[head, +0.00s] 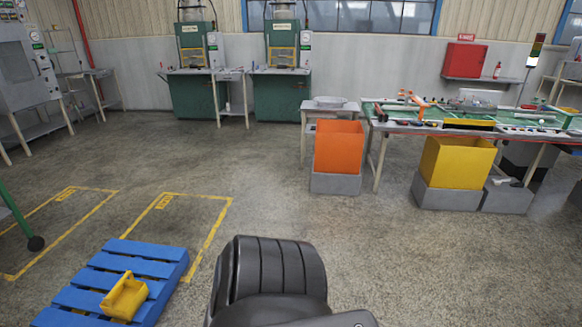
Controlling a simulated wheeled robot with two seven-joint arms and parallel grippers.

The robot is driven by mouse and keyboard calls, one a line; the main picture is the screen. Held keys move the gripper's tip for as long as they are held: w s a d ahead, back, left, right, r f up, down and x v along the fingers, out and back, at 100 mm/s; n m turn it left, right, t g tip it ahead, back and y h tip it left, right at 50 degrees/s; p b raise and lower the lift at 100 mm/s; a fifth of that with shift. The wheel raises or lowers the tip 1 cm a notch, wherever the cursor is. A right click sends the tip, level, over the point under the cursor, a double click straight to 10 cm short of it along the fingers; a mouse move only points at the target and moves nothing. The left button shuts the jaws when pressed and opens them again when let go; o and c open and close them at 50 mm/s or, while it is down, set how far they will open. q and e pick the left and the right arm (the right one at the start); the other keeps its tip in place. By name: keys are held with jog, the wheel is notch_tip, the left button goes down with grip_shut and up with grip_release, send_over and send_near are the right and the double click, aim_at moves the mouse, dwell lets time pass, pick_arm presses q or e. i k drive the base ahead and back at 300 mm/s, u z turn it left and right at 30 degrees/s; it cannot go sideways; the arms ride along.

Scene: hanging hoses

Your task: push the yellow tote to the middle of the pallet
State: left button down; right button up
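A small yellow tote (125,297) with a handle-like bar on top sits on the blue slatted pallet (148,249) at the bottom left of the head view. The tote stands in from the pallet's right and far edges. The pallet's near part is cut off by the bottom edge of the picture, so I cannot tell exactly how the tote lies relative to its middle. A dark, ribbed part of my own body fills the bottom centre, right of the pallet. Neither of my grippers shows.
Yellow floor markings (215,230) run behind the pallet. A dark wheel on a green post (36,243) stands at the left edge. An orange bin (338,146) and a larger yellow bin (457,161) stand by the workbench (400,124). The middle floor is clear.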

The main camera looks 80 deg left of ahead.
aim_at(126, 298)
jog(key=u, duration=3.75)
